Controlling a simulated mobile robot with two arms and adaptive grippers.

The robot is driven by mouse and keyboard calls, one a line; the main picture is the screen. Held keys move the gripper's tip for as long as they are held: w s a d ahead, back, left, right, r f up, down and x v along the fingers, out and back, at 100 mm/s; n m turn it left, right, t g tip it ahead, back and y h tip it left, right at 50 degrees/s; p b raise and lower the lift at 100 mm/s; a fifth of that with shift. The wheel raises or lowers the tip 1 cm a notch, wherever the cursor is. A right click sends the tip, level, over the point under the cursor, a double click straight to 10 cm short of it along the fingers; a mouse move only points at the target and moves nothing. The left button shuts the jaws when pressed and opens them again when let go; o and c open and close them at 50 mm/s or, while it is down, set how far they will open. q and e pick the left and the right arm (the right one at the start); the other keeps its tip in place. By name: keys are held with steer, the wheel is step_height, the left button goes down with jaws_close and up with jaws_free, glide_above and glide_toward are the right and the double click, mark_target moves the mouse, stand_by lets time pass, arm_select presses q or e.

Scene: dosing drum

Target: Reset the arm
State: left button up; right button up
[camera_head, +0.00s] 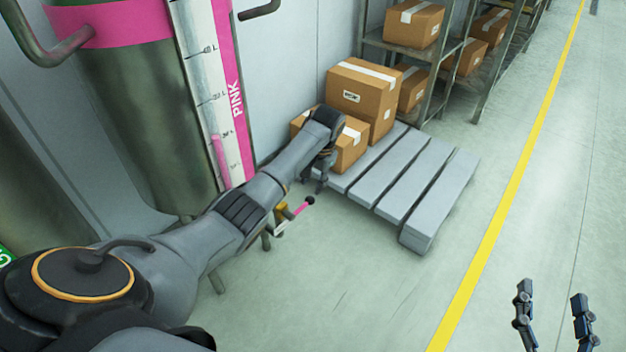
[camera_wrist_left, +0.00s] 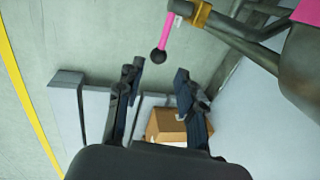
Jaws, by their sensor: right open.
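My left arm reaches in from the left across the front of the dosing drum (camera_head: 140,110). My left gripper (camera_head: 318,186) points down near the pallet's left corner. In the left wrist view its two fingers (camera_wrist_left: 157,85) stand apart with nothing between them. The pink valve lever (camera_head: 300,208) with a black ball end sits below the drum, just left of and below the gripper, apart from it. The lever also shows in the left wrist view (camera_wrist_left: 166,38), beyond the fingertips. My right gripper (camera_head: 552,310) is at the bottom right, its fingers apart and empty over the floor.
A grey pallet (camera_head: 410,180) with cardboard boxes (camera_head: 362,97) stands behind my left gripper. Shelves (camera_head: 440,70) with more boxes stand farther back. A yellow floor line (camera_head: 505,200) runs along the right. The floor (camera_head: 370,290) in front of the pallet is clear.

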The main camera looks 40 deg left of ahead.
arm_select(q)
steer(key=shift+r, duration=0.3)
